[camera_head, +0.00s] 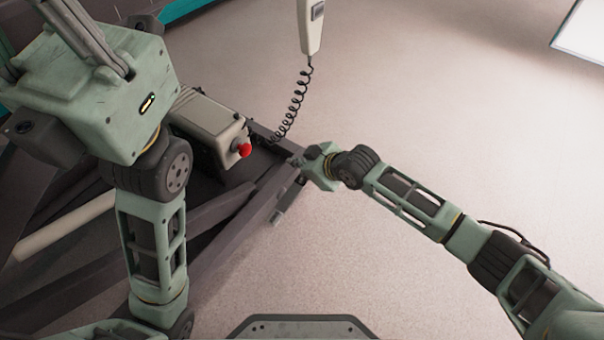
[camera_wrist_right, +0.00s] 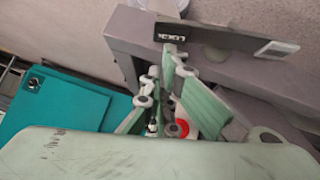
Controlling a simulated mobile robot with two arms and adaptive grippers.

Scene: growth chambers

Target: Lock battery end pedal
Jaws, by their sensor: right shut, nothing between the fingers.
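The pedal (camera_wrist_right: 215,36) shows in the right wrist view as a dark bar with a label that seems to read LOCK. It lies along the grey frame beam, with a light grey tab (camera_wrist_right: 276,48) at its right end. In the head view a small grey piece that may be the pedal (camera_head: 285,207) sticks out from the beam below my right gripper (camera_head: 301,162). In the wrist view my right gripper (camera_wrist_right: 170,50) is shut and empty, its tips close to the pedal's lower edge; contact is unclear. My left gripper (camera_head: 80,38) is raised at upper left, its opening unclear.
A grey box with a red button (camera_head: 244,150) sits on the dark frame (camera_head: 232,205) left of my right gripper. A handset (camera_head: 311,28) hangs above on a coiled cord (camera_head: 294,105). A teal panel (camera_wrist_right: 60,110) shows in the wrist view. The floor at right is clear.

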